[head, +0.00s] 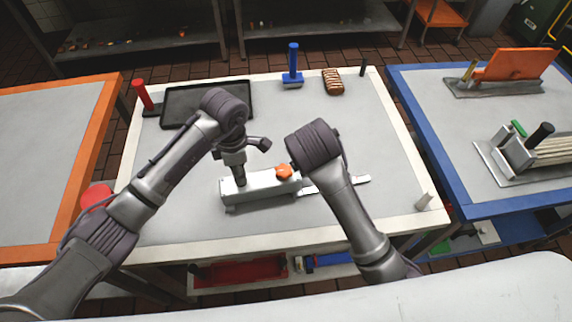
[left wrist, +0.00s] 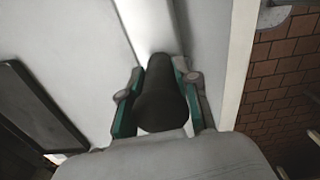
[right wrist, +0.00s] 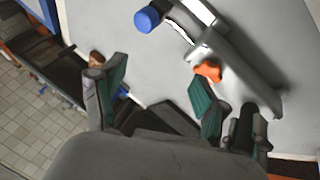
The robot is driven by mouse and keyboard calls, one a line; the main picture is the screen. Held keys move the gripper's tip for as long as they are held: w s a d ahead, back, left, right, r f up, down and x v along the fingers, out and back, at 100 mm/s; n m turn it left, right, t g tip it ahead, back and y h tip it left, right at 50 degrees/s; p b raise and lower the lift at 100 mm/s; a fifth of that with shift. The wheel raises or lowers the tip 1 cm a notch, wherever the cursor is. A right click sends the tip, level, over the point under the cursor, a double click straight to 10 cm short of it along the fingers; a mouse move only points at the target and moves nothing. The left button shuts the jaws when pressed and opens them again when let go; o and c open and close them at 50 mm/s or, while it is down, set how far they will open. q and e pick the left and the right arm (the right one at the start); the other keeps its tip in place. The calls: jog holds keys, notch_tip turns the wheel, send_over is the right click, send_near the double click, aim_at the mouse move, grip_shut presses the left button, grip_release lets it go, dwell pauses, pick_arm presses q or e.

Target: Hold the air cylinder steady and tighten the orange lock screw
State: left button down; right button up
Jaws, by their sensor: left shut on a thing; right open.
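The air cylinder, a pale grey block (head: 258,187), lies on the middle table with a thin rod running to the right. It also shows in the right wrist view (right wrist: 250,72). The orange lock screw (head: 284,171) sits on top near its right end and also shows in the right wrist view (right wrist: 208,71). My left gripper (head: 240,180) is shut on a black handle (left wrist: 163,95) at the block's left end. My right gripper (right wrist: 155,95) is open and empty, with one fingertip close to the orange screw. In the head view, my own wrist hides its fingers.
A blue knob (right wrist: 147,19) shows beyond the cylinder. A small pale peg (head: 424,201) stands at front right.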

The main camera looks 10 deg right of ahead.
jog(key=w+d+f+n+t+h, duration=0.1)
jog(key=d+f+n+t+h, duration=0.1)
jog(key=d+n+t+h, duration=0.3)
jog(key=n+t+y, duration=0.6)
jog(key=n+y, duration=0.6)
jog(key=n, duration=1.7)
send_near(287, 177)
jog(key=shift+w, duration=0.35)
jog(key=shift+w+a+f+n, duration=0.1)
jog(key=shift+w+a+n, duration=0.15)
jog(key=shift+w+n, duration=0.1)
jog(key=x, duration=1.1)
jog(key=shift+d, duration=0.15)
